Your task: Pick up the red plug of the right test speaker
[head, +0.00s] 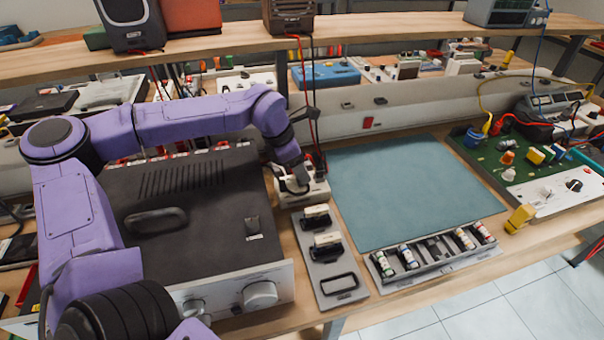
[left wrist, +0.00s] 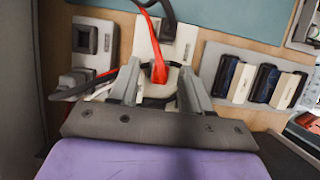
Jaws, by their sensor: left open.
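The red plug (left wrist: 159,72) with its red cable sits upright in a small white block (left wrist: 146,44) in the left wrist view. My left gripper (left wrist: 158,82) is open, with one finger on each side of the red plug; contact cannot be told. A black plug (left wrist: 168,28) stands just beyond it on the same block. In the head view my left gripper (head: 301,176) is low over the white block (head: 316,190) and hides the red plug. Red and black cables hang from the right speaker (head: 290,16) on the shelf. My right gripper is not in view.
A large dark amplifier (head: 200,215) stands left of the block. A grey plate (head: 345,290) with black-and-white clips lies in front. A blue-green mat (head: 415,190) lies clear at right, with a tray of small cylinders (head: 435,253) before it. The shelf (head: 400,27) runs above.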

